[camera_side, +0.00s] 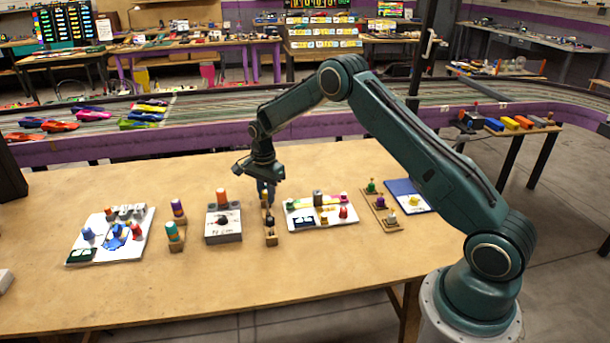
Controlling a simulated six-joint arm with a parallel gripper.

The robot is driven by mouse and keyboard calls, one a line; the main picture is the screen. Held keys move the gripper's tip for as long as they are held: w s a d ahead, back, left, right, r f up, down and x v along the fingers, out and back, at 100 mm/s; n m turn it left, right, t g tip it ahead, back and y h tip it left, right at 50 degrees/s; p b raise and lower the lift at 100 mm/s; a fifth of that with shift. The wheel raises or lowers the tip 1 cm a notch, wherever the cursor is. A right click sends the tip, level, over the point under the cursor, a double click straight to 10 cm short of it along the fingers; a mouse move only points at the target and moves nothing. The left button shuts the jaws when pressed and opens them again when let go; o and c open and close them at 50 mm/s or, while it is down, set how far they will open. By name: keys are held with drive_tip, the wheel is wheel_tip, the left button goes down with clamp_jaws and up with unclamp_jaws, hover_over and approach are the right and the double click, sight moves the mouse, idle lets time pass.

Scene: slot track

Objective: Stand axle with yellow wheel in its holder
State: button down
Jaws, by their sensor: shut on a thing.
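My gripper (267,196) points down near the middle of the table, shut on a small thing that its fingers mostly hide. I cannot tell the held thing's colour or whether it is the axle with the yellow wheel. Directly below is a narrow wooden holder (271,240) with dark pieces on it. I cannot tell whether the held thing touches this holder. A small yellow piece (414,200) sits on a blue mat (399,187) at the right; it is too small to identify.
A grey box (223,238) with an orange-topped part stands left of my gripper. White boards with small parts lie at the far left (80,255) and just right (330,221). Wooden stands (176,246) (382,212) hold coloured pieces. The front of the table (200,300) is clear.

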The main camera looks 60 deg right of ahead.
drive_tip(key=shift+f, duration=1.4)
idle(0.9)
drive_tip(key=c, duration=1.2)
unclamp_jaws()
drive_tip(key=shift+o, duration=0.2)
drive_tip(key=shift+r, duration=0.1)
wheel_tip(320, 180, up, 13)
drive_tip(key=shift+f, duration=0.1)
drive_tip(key=shift+r, duration=0.4)
